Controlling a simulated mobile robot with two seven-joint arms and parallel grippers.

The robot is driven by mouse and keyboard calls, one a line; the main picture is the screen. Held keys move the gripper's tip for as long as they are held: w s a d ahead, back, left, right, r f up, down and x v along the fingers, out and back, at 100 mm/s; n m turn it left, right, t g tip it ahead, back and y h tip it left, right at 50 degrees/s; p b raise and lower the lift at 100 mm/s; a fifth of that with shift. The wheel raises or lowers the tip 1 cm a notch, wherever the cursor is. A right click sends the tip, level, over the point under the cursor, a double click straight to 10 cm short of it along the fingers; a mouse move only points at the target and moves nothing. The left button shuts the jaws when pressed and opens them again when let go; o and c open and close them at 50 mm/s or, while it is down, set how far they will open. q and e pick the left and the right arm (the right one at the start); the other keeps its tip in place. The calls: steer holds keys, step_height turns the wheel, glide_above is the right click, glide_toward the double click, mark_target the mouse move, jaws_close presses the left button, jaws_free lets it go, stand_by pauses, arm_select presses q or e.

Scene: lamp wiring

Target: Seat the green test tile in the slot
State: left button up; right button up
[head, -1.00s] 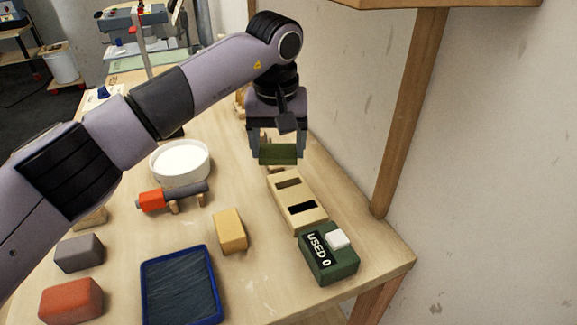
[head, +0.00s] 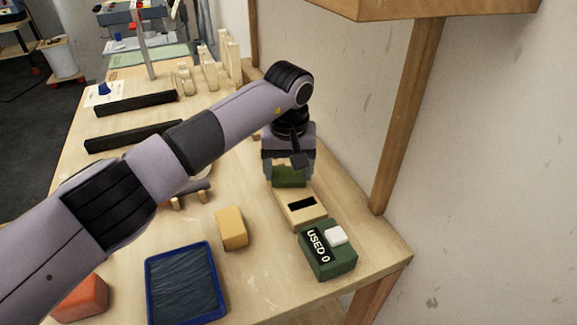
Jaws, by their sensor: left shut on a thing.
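The green test tile (head: 289,178) is between the fingers of my left gripper (head: 289,174), which is shut on it and points down. The tile is at the far end of the pale wooden slot block (head: 311,217). The block's near slot (head: 302,205) shows dark and empty. Its far slot is hidden behind the tile and fingers. I cannot tell whether the tile's lower edge is in that slot or just above it. My right gripper is not in view.
A dark green box marked "USED 0" (head: 328,260) with a white button stands just in front of the block. A yellow block (head: 231,229) and a blue-rimmed tray (head: 216,272) lie to the left. A wooden shelf post (head: 408,120) rises at the right.

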mark_target(289, 178)
arm_select(q)
steer(key=shift+f, duration=0.15)
steer(key=o, duration=1.1)
steer(key=r, duration=0.5)
steer(key=s+r, duration=0.1)
steer(key=r, duration=0.1)
steer(key=shift+r+b, duration=0.3)
steer(key=shift+r, duration=0.1)
steer(key=shift+f, duration=0.1)
